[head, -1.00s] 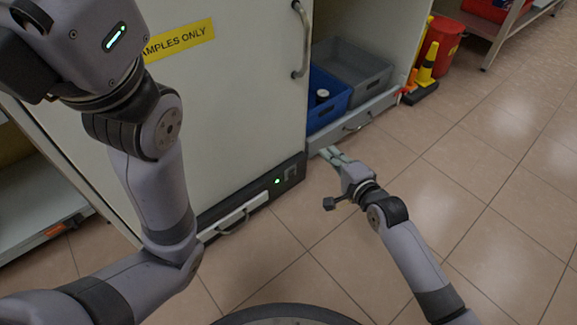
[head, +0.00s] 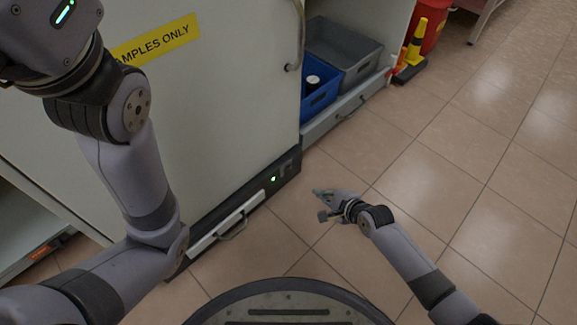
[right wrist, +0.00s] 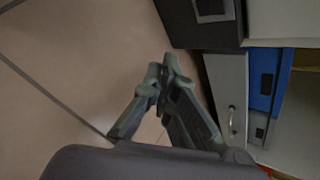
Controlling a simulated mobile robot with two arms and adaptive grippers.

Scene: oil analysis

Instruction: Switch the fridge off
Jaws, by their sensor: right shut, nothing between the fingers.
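The fridge (head: 215,100) is the pale cabinet with a yellow label ending in "AMPLES ONLY". Its dark base panel (head: 240,194) carries a lit green light (head: 273,179) and a small grey switch (head: 285,169) near the right end. The switch also shows at the top of the right wrist view (right wrist: 211,8). My right gripper (head: 318,194) is shut and empty, low over the floor in front of the panel's right end and apart from it. Its fingertips (right wrist: 161,72) meet in the right wrist view. My left arm crosses the fridge door; its fingers are out of frame.
An open bay right of the fridge holds a blue crate (head: 319,91) and a grey crate (head: 345,50). A red bin (head: 430,22) and yellow cone (head: 416,43) stand farther back. The tiled floor at right is clear.

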